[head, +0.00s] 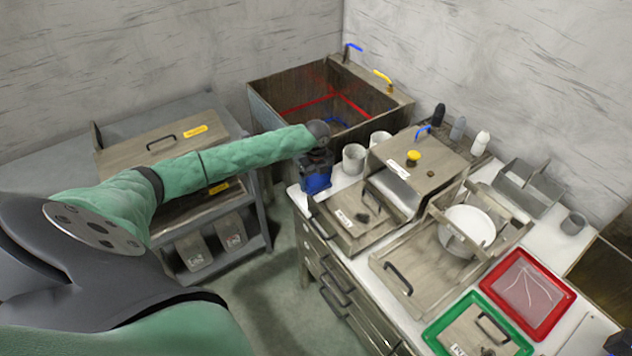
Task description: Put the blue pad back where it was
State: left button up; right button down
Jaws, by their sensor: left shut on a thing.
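My left arm reaches across from the left, and its dark gripper (317,160) is above the near left corner of the white counter. The gripper is shut on a blue thing, which looks like the blue pad (316,183). The pad is below the gripper's dark body, at the counter's left end. The fingertips are largely hidden, and I cannot tell whether the pad touches the counter.
Two pale cups (354,158) stand just right of the pad. A deep wooden basin (270,95) is behind. A lidded box (345,222), a white bowl (468,228), a red tray (545,328) and a green tray (437,345) crowd the counter (455,293). A grey shelf (256,200) stands left.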

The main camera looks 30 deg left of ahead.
aim_at(316, 176)
jog(key=shift+r, duration=0.1)
pick_arm(q)
jog(key=shift+f, duration=0.1)
jog(key=o, duration=0.9)
jog(key=shift+c, duration=0.2)
pick_arm(e)
jog(key=shift+w, duration=0.1)
pick_arm(q)
jog(key=shift+r, duration=0.55)
notch_tip(316, 176, up, 4)
jog(key=shift+r+b, duration=0.25)
jog(key=shift+b, duration=0.85)
notch_tip(316, 176, up, 7)
jog(key=b, duration=0.1)
jog(key=shift+f+b, duration=0.15)
jog(key=shift+b, duration=0.2)
pick_arm(e)
jog(key=w+a+r, duration=0.2)
jog(key=w+r, duration=0.2)
jog(key=w, duration=0.2)
jog(key=shift+a+r, duration=0.25)
jog(key=shift+a, duration=0.15)
